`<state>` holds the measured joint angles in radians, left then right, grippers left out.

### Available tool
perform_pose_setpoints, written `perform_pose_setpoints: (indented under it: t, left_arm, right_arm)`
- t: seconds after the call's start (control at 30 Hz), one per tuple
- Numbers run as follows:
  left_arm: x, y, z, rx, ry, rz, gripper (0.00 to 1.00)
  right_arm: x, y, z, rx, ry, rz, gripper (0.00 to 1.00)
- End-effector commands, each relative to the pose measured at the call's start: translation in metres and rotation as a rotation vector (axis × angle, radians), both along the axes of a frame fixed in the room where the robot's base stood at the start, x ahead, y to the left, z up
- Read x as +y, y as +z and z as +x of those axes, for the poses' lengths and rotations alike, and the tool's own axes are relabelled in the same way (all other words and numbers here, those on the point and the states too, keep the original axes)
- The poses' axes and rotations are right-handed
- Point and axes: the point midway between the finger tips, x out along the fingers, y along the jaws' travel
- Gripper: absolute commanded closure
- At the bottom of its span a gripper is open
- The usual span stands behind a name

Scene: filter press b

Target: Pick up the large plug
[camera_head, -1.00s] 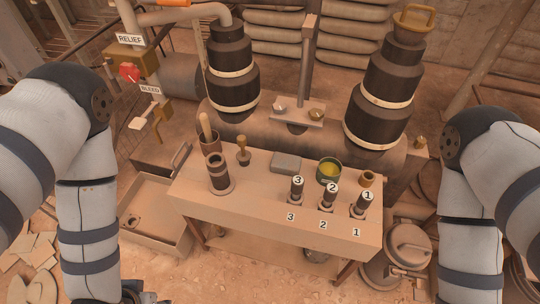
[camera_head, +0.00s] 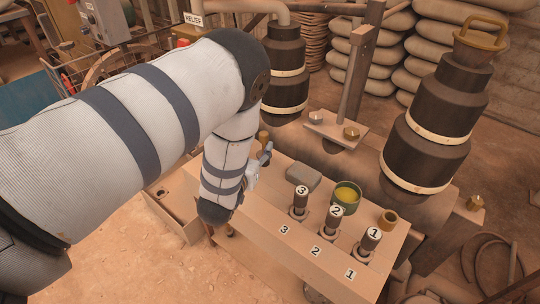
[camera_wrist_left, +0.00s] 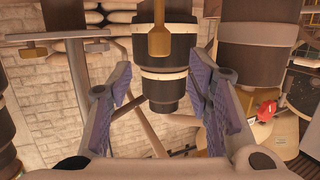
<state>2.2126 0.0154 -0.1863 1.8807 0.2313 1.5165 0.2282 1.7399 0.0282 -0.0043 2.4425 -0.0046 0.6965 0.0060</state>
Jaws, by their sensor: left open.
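My left gripper (camera_head: 260,165) is over the left end of the bench, with my forearm hiding much of that end. In the left wrist view, which looks upside down, the gripper (camera_wrist_left: 161,78) is open with nothing between its two fingers. A brown plug-like piece (camera_wrist_left: 159,42), wide on a narrow stem, shows beyond the fingers near the top centre, apart from them. I cannot be sure that it is the large plug. In the head view a small brown top (camera_head: 263,138) shows just behind the gripper. My right gripper is out of view.
Pieces numbered 3 (camera_head: 302,200), 2 (camera_head: 335,220) and 1 (camera_head: 371,240) stand on the bench (camera_head: 265,233). A grey block (camera_head: 303,174), green tin (camera_head: 346,196) and brass ring (camera_head: 388,219) are behind them. Dark banded columns (camera_head: 285,72) (camera_head: 432,140) rise behind the bench.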

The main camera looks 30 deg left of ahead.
Motion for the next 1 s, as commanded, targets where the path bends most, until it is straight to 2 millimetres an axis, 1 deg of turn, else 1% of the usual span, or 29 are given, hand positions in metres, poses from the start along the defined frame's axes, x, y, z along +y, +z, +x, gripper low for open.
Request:
perform_pose_setpoints:
  t: [0.03, 0.17, 0.3, 0.4, 0.5, 0.67, 0.77, 0.8, 0.87, 0.9, 1.0]
  left_arm:
    - [0.002, -0.003, 0.008, -0.001, -0.001, 0.000, 0.54]
    - [0.007, -0.006, 0.023, 0.001, -0.001, 0.000, 0.54]
    - [0.016, -0.013, 0.049, 0.001, 0.000, 0.001, 0.54]
    - [0.021, -0.016, 0.064, 0.004, 0.001, 0.001, 0.54]
    - [0.023, -0.017, 0.069, 0.005, 0.001, 0.001, 0.54]
    - [0.023, -0.016, 0.070, 0.005, 0.000, 0.000, 0.54]
    - [0.023, -0.016, 0.069, 0.005, 0.000, -0.001, 0.74]
    - [0.023, -0.016, 0.069, 0.005, 0.000, -0.001, 0.83]
    - [0.023, -0.016, 0.069, 0.005, 0.000, -0.001, 0.97]
    - [0.023, -0.016, 0.069, 0.005, 0.000, -0.001, 1.00]
    - [0.023, -0.016, 0.069, 0.004, 0.000, 0.000, 1.00]
  right_arm:
    - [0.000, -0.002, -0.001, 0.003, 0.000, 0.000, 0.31]
    - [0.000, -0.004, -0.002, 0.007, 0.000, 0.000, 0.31]
    - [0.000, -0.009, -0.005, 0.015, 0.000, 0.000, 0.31]
    - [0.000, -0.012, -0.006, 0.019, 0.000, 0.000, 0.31]
    - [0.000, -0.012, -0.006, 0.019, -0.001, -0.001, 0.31]
    - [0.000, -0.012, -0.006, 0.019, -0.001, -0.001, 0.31]
    - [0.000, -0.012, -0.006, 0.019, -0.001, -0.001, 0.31]
    - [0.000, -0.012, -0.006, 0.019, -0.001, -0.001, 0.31]
    - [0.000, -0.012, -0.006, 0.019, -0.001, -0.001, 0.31]
    - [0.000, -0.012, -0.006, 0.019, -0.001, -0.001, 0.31]
    - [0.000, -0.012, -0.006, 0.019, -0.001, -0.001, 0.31]
